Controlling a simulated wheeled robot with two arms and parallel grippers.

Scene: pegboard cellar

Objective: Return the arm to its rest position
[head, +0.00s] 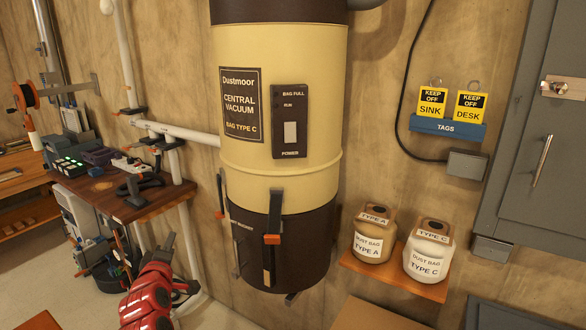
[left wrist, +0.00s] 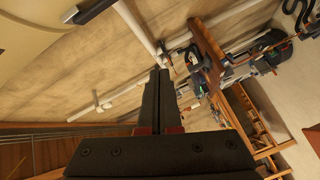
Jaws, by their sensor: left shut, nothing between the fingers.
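My left gripper (left wrist: 160,75) shows in the left wrist view with its two dark fingers pressed together and nothing between them. In the head view the red links of my left arm rise from the bottom edge, left of the vacuum; the fingers are hard to make out there. The arm appears apart from the cream and brown central vacuum (head: 238,185), whose lower brown bin sits against the cream body. A dark latch with an orange tip (head: 272,225) is on its front. My right gripper is not in view.
A wooden shelf (head: 135,208) with small devices juts out left of the vacuum, beside white pipes (head: 180,133). A type A jar (head: 370,240) and a type C jar (head: 428,255) stand on a small shelf at right. A grey cabinet (head: 535,150) is at far right.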

